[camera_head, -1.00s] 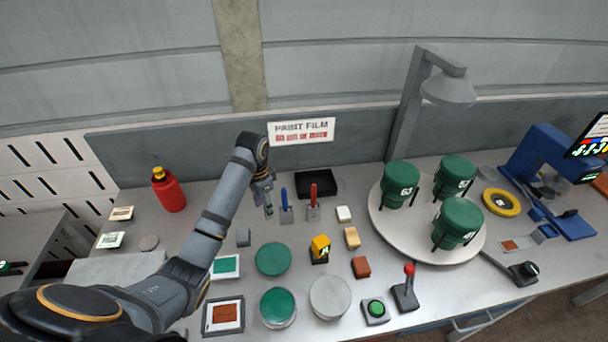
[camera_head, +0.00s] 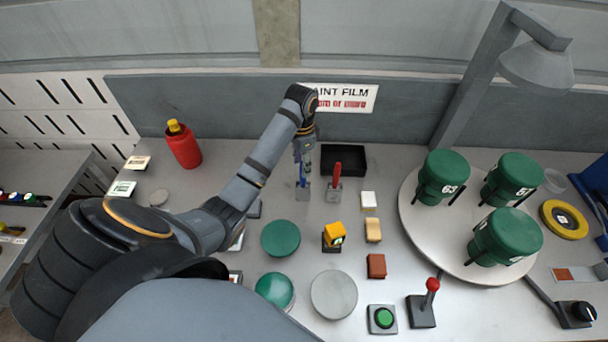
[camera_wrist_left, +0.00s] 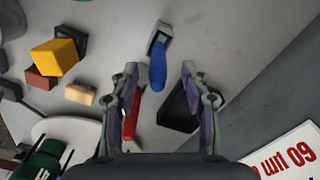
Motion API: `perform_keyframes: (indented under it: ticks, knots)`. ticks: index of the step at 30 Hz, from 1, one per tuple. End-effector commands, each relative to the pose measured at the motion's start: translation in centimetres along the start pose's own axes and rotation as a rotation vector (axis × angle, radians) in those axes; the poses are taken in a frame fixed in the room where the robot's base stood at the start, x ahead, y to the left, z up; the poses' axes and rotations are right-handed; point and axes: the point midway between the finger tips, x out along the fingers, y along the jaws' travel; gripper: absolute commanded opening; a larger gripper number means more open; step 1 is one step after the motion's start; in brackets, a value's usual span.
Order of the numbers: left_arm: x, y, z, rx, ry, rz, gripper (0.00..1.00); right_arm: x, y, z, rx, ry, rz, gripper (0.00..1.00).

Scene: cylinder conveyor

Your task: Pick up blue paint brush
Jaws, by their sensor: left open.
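The blue paint brush (camera_head: 302,185) stands upright in a small grey holder on the table, partly hidden by my gripper in the head view. In the left wrist view the blue handle (camera_wrist_left: 157,72) points up between my open fingers, with its grey holder beyond. My left gripper (camera_head: 304,160) is open and empty, above and around the top of the handle; I cannot tell whether a finger touches it. My right gripper is not in view.
A red brush (camera_head: 335,182) stands close on the right, near one finger in the wrist view. A black tray (camera_head: 355,172) lies behind it. A yellow block (camera_head: 334,233) and a turntable (camera_head: 415,225) with green pots are to the right. A wall rises behind.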

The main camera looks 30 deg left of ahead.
Motion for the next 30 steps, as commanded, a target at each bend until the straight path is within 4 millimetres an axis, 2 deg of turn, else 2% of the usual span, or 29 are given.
perform_keyframes:
  ticks: [2, 4, 9, 10, 13, 19, 23, 27, 30]
  knots:
    - [0.2, 0.0, -0.1, 0.000, 0.000, 0.000, 0.47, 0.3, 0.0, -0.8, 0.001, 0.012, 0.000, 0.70]
    - [1.1, 0.0, -0.2, 0.000, 0.001, 0.001, 0.47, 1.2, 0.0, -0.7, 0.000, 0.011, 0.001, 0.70]
    - [4.0, -0.1, -0.7, 0.000, 0.000, 0.001, 0.47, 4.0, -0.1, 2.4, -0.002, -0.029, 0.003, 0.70]
    - [3.9, -0.1, -0.6, -0.001, -0.003, 0.002, 0.47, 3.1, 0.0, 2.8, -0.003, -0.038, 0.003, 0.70]
    - [4.9, -0.1, -0.7, -0.001, -0.001, 0.001, 0.47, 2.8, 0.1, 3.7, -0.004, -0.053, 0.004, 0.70]
    - [5.0, -0.1, -0.7, 0.000, 0.000, 0.000, 0.47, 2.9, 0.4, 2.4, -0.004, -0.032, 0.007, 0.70]
    - [5.0, -0.1, -0.7, 0.000, 0.000, 0.000, 0.29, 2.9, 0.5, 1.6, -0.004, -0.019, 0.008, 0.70]
    - [5.0, -0.1, -0.7, 0.000, 0.000, 0.000, 0.10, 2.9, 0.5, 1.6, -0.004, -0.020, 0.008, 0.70]
    - [5.0, -0.1, -0.7, 0.000, 0.000, 0.000, 0.00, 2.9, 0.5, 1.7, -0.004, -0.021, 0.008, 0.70]
